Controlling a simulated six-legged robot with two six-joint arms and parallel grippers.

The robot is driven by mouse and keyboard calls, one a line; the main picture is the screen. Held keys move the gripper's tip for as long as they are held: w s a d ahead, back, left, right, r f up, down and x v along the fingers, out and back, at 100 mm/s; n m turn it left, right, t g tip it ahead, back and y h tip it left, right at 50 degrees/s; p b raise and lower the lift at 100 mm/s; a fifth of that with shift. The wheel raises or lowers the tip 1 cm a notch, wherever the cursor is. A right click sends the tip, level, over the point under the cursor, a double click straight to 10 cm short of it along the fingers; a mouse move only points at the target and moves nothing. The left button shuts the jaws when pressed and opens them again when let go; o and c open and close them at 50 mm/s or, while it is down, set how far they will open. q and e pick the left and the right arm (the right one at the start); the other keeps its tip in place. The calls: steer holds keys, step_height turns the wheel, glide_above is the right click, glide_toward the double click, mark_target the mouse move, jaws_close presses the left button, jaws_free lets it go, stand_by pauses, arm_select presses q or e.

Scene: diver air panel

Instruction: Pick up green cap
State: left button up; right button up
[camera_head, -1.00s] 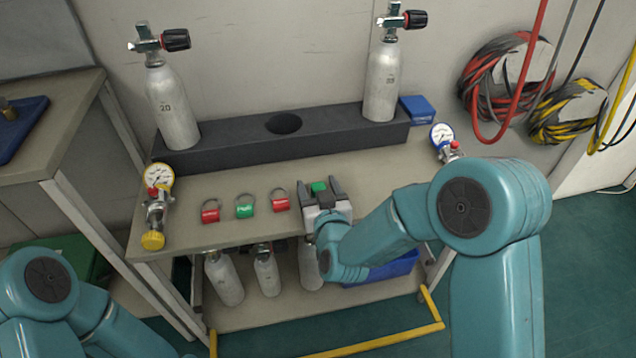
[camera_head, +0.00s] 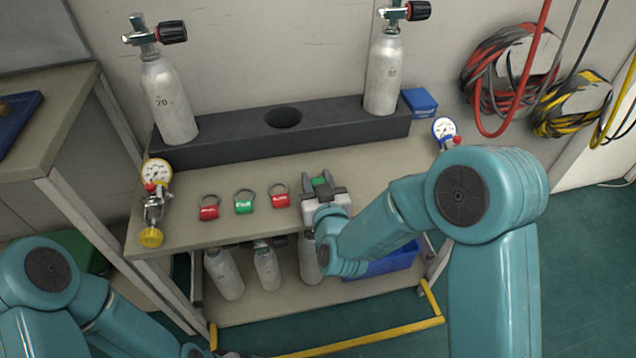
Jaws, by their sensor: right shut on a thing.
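A yellow-rimmed gauge (camera_head: 156,174) stands at left, a blue-rimmed gauge (camera_head: 444,130) at right. A dark rack (camera_head: 240,136) holds two cylinders behind.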

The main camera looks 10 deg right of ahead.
step_height(320, 180, up, 20)
steer(key=p, duration=0.6)
steer(key=shift+p, duration=0.3)
